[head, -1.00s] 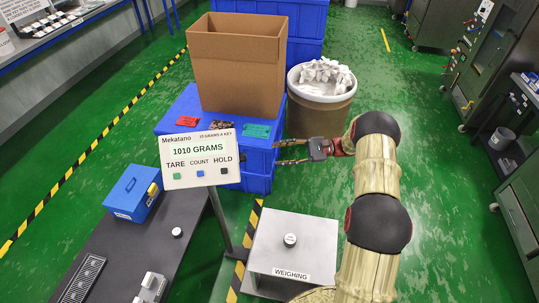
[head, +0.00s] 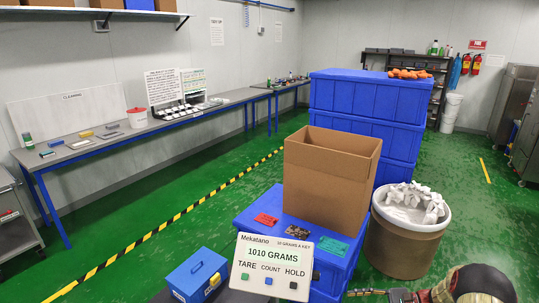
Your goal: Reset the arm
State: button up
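My gripper (head: 366,293) is only partly in the head view, cut off by the bottom edge. One finger shows, pointing left, just right of the scale display; whether the gripper is open or shut cannot be told. No held object shows. My arm comes in from the bottom right corner. The scale display (head: 273,266) reads 1010 GRAMS above TARE, COUNT and HOLD keys. The weighing plate is out of view.
A blue crate (head: 250,216) carries an open cardboard box (head: 325,185) and red, dark and green pieces. A bin (head: 397,250) of white crumpled material stands beside it. Taller blue crates (head: 363,99) stand behind. Green floor (head: 120,215) is clear at left.

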jog(key=s+a+r+n+g+h, duration=0.2)
jog(key=s+r+n+h, duration=0.15)
jog(key=s, duration=0.35)
jog(key=s+a+r+n+g+h, duration=0.1)
jog(key=s+r+n+g+h, duration=0.15)
jog(key=s+h, duration=0.4)
jog(key=s+a+r+n+t+h, duration=0.2)
jog(key=s+r, duration=0.6)
jog(key=r, duration=0.4)
jog(key=s+a+r+n+t+h, duration=0.3)
jog(key=s+a+r+n+t, duration=0.2)
jog(key=s+r, duration=0.4)
notch_tip(320, 180, up, 4)
jog(key=a+n, duration=0.1)
jog(key=a, duration=0.1)
jog(key=shift+s+a+f+n, duration=0.2)
jog(key=shift+a+n, duration=0.1)
jog(key=shift+n, duration=0.1)
